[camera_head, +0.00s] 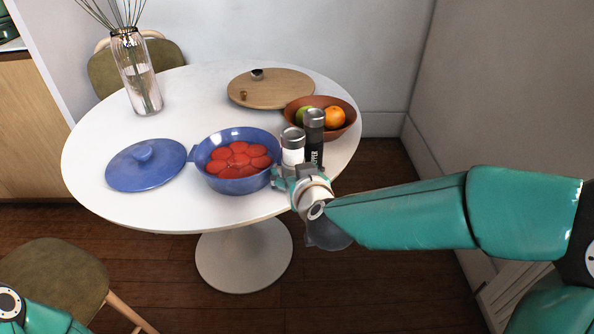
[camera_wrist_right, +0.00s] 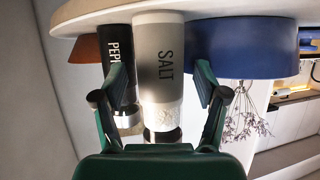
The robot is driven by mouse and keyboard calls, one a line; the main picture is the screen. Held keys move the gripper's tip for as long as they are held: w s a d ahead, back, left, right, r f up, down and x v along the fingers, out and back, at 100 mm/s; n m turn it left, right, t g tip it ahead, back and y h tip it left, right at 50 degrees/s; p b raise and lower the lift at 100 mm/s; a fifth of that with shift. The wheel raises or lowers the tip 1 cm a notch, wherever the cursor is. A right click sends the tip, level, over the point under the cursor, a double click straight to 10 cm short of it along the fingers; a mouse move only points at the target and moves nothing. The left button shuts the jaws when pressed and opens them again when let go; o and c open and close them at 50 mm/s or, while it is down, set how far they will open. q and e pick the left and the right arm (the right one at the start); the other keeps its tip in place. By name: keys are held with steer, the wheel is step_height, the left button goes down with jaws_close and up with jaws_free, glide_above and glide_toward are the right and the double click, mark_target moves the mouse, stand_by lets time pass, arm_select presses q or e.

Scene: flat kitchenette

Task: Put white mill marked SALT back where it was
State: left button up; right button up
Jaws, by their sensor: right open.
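The white mill marked SALT (camera_head: 292,154) stands upright on the round table, with a silver cap. In the right wrist view the mill (camera_wrist_right: 159,65) appears upside down, its SALT lettering readable sideways. My right gripper (camera_head: 290,178) is at the table's near right edge, at the mill. In the wrist view its fingers (camera_wrist_right: 160,80) are open, one on each side of the mill; I cannot tell whether they touch it. A black pepper mill (camera_head: 314,128) stands close beside the white one. My left gripper is not in view.
A blue pot (camera_head: 212,179) with red contents stands just left of the mills, its lid (camera_head: 128,172) farther left. A brown bowl of fruit (camera_head: 345,108) is behind the mills. A round wooden board (camera_head: 280,92) and a glass vase (camera_head: 136,75) stand farther back. The table's middle (camera_head: 205,105) is clear.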

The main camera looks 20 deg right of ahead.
steer(key=d+p+v, duration=0.1)
steer(key=p+v, duration=0.2)
steer(key=v, duration=0.7)
step_height(320, 180, down, 23)
steer(key=s+a+g+y, duration=0.2)
steer(key=g, duration=0.4)
steer(key=s+a+f+m+g+y, duration=0.1)
steer(key=s+f+g, duration=0.5)
steer(key=s+f, duration=0.8)
step_height(320, 180, down, 2)
steer(key=shift+s+a+f+g+y, duration=0.1)
steer(key=shift+s+a+g+y, duration=0.3)
steer(key=shift+y, duration=0.5)
steer(key=shift+w+p, duration=0.1)
steer(key=shift+p, duration=0.2)
